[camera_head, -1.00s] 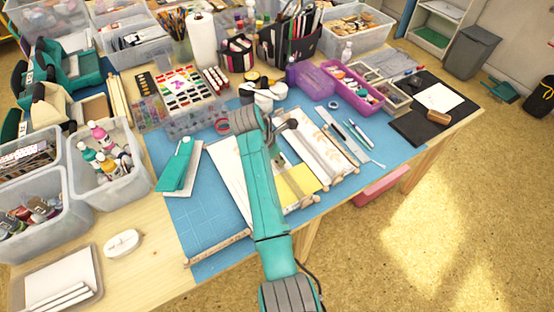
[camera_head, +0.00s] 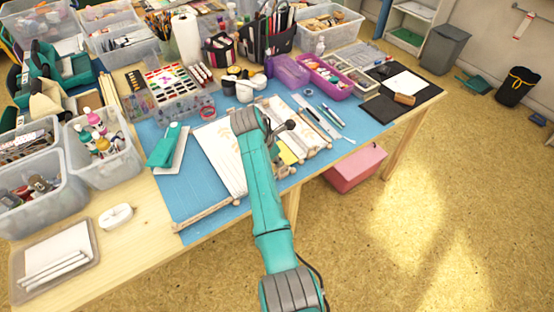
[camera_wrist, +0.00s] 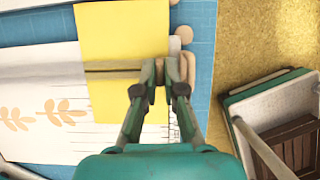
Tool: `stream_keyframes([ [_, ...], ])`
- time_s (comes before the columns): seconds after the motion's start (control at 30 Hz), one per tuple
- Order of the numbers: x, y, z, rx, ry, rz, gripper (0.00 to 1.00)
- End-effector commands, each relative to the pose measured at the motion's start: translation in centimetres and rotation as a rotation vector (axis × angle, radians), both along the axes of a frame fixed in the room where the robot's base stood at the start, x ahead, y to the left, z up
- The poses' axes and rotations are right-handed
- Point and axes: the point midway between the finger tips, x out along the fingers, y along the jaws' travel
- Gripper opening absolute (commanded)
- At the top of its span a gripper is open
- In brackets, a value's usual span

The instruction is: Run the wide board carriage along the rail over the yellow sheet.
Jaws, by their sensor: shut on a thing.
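The yellow sheet (camera_wrist: 113,30) lies flat at the upper middle of the wrist view. In the head view a small part of the yellow sheet (camera_head: 287,157) shows beside my arm. A thin pale bar (camera_wrist: 112,67) crosses the sheet and ends at my fingertips; it looks like part of the wide board carriage, whose full outline I cannot make out. My gripper (camera_wrist: 161,68) is shut at the bar's right end, by the sheet's right edge. What sits between the fingertips is mostly hidden. In the head view my arm hides the gripper.
A paper with orange leaf prints (camera_wrist: 35,118) lies left of my gripper. Pale rounded pieces (camera_wrist: 187,65) stand close on its right. The blue mat (camera_head: 190,190) ends near the table's front edge. A pink box (camera_head: 357,168) is on the floor beyond it.

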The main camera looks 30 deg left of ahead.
Motion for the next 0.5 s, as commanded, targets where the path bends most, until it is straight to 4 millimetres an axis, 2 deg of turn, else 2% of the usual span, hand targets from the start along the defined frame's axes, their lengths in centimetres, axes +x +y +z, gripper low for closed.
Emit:
stream_keyframes([
  [0.07,-0.06,0.05,-0.02,0.000,0.002,0.001,0.00],
  [0.1,-0.07,0.04,-0.02,0.000,0.002,0.001,0.11],
  [0.2,-0.06,0.03,-0.03,0.000,0.001,0.001,0.34],
  [0.5,-0.03,-0.04,-0.06,0.000,0.001,0.000,0.34],
])
